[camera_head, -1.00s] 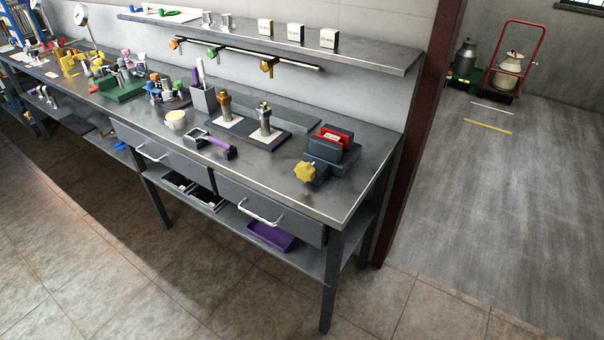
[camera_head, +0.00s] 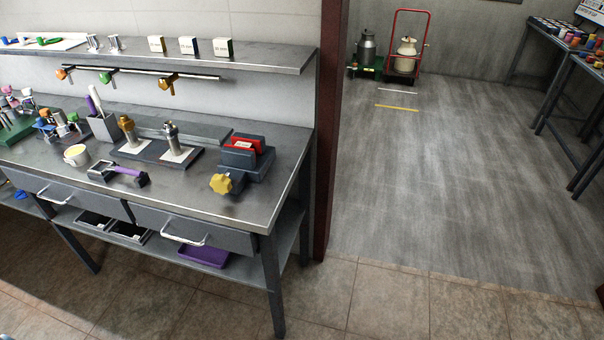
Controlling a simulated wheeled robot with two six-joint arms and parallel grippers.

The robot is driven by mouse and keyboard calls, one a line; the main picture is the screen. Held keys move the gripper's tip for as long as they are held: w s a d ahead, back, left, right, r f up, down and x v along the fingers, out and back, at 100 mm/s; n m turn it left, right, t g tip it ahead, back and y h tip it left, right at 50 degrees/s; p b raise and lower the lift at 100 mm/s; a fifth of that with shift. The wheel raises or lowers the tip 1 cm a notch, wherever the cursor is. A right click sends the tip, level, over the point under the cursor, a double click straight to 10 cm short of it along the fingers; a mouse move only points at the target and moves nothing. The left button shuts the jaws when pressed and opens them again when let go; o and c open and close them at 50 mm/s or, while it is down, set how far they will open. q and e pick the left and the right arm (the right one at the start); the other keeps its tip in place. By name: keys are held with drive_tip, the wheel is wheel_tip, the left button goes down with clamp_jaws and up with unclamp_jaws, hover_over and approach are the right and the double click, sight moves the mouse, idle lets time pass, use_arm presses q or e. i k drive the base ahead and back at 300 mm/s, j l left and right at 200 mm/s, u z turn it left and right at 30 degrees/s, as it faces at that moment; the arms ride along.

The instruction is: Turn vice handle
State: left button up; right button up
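The vice (camera_head: 247,160) is a dark grey block with red jaw faces near the right end of the metal workbench (camera_head: 225,203). Its handle (camera_head: 222,183) is a yellow lobed knob on the vice's front left side, facing the bench's front edge. Nothing touches the handle.
A shelf (camera_head: 200,55) runs above. Tiled floor in front is clear. A dark red post (camera_head: 328,130) borders the bench's right end.

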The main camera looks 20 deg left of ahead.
sight(221, 184)
drive_tip(key=j+z, duration=0.8)
drive_tip(key=k+j+z, duration=0.2)
drive_tip(key=j+z, duration=0.25)
drive_tip(key=k+j+z, duration=0.15)
drive_tip(key=j+z, duration=0.25)
drive_tip(key=k+j+z, duration=0.2)
drive_tip(key=z, duration=0.2)
